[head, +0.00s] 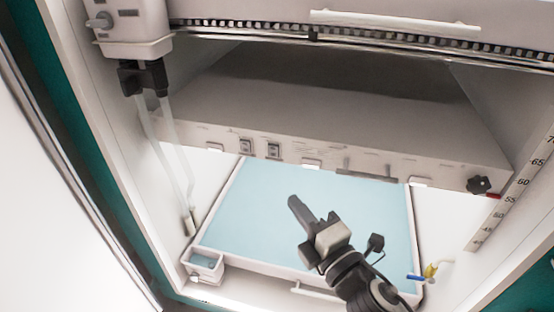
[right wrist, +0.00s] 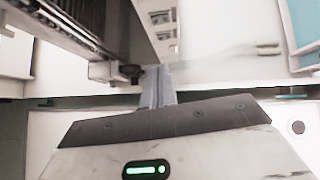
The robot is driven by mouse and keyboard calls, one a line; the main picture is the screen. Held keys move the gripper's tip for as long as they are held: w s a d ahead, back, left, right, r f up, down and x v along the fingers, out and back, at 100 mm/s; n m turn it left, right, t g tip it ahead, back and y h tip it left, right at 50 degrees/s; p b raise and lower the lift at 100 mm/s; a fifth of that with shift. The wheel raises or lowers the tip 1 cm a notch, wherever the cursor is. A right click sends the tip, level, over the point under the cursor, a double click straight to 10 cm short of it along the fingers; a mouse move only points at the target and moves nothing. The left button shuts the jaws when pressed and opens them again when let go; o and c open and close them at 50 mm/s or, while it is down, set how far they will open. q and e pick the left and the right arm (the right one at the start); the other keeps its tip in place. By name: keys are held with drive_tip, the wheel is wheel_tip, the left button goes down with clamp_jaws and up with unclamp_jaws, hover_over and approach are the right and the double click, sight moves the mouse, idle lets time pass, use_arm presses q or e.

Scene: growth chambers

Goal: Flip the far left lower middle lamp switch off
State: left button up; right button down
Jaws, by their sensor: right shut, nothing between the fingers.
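Two small switch plates sit side by side on the white front strip of the chamber in the head view: a left one (head: 245,147) and a right one (head: 274,150). I cannot read their positions or tell which one the task names. Small plates (right wrist: 160,17) that look like switches show at the top of the right wrist view. My right gripper (head: 293,201) is shut and empty, below and right of the switch plates, over the blue mat, apart from the strip. Its closed fingers also show in the right wrist view (right wrist: 158,78). My left gripper is not in view.
Tubes (head: 172,150) hang at the left. A black knob (head: 479,185) and a yellow-blue valve (head: 430,271) are at the right.

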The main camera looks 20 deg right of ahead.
drive_tip(key=w, duration=0.1)
drive_tip(key=p, duration=0.2)
approach(268, 148)
drive_tip(key=w+a, duration=0.2)
drive_tip(key=a, duration=0.1)
drive_tip(key=w, duration=0.1)
drive_tip(key=w+d, duration=0.1)
drive_tip(key=w, duration=0.1)
drive_tip(key=shift+w+d+r+p, duration=0.25)
drive_tip(key=shift+w+d+p, duration=0.1)
drive_tip(key=shift+w, duration=0.05)
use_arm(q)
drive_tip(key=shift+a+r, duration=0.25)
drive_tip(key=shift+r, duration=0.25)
